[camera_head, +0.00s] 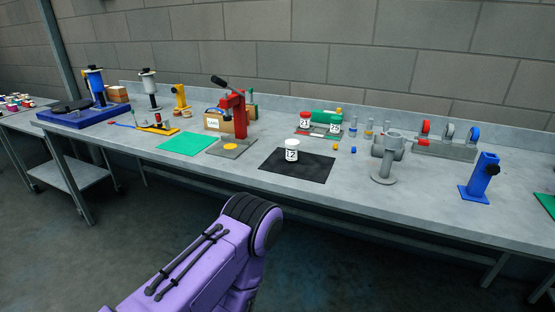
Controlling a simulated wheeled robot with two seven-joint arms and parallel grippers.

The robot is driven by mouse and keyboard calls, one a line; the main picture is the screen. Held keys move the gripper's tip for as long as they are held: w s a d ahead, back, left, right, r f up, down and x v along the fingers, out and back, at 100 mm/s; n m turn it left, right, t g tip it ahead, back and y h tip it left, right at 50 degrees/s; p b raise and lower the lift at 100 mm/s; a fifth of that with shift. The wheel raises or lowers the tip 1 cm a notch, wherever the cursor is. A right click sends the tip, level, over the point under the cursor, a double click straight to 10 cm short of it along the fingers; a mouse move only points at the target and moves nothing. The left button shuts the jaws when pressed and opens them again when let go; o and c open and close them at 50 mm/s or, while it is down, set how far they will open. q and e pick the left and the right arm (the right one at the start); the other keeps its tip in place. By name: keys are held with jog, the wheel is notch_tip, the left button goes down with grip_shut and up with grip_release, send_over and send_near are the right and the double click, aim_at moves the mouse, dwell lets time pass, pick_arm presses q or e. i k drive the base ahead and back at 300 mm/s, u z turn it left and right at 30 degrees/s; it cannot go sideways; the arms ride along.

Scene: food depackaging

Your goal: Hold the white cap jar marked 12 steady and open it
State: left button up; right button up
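The white jar marked 12 (292,152) stands upright on a black mat (315,168) near the front edge of the workbench. Its white cap is on. A purple link of my own arm fills the bottom middle of the head view, below the bench front and well apart from the jar. Neither of my grippers shows, so I cannot see whether they are open or shut.
A red press (238,108) stands left of the mat, beside a green mat (187,144). Other marked jars (305,121) stand behind the black mat. A grey pedestal fixture (384,165) and a blue stand (481,180) are to the right. The mat around the jar is clear.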

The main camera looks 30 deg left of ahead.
aim_at(291, 155)
jog(key=u, duration=0.9)
jog(key=i, duration=0.2)
jog(key=u, duration=0.05)
